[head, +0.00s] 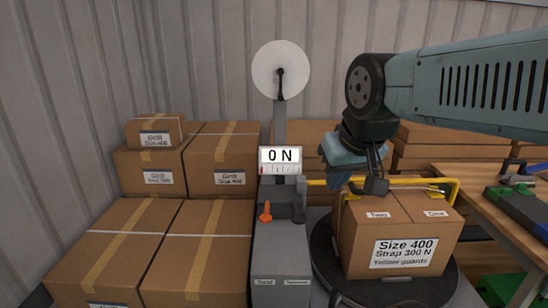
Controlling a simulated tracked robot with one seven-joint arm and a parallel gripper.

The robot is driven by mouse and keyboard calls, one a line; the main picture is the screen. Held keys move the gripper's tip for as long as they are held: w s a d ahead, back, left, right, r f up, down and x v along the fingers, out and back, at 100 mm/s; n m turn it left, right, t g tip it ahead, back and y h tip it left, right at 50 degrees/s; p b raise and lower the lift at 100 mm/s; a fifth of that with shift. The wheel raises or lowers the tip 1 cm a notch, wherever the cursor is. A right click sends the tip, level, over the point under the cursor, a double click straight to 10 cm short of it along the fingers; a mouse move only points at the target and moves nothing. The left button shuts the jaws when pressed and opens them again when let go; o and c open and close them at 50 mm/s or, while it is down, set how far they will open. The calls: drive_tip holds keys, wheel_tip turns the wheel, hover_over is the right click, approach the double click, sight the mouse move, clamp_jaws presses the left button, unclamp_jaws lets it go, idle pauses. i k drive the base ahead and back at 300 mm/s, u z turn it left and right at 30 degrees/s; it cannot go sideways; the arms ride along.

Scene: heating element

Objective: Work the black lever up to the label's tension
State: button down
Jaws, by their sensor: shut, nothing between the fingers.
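The label (403,252) on the carton (358,247) reads "Size 400, Strap 300 N, Yellow guards". My gripper (376,187) is shut and empty over the carton's top, to the right of the levers; whether it touches the carton or yellow bar is unclear.
Stacked cartons (200,240) fill the left. A wooden bench (490,190) with tools stands at the right. A white reel (281,62) rises above the machine.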

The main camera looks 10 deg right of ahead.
sight(297, 218)
drive_tip(key=z, duration=1.2)
drive_tip(key=k, duration=1.45)
drive_tip(key=u, duration=0.7)
drive_tip(key=i, duration=1)
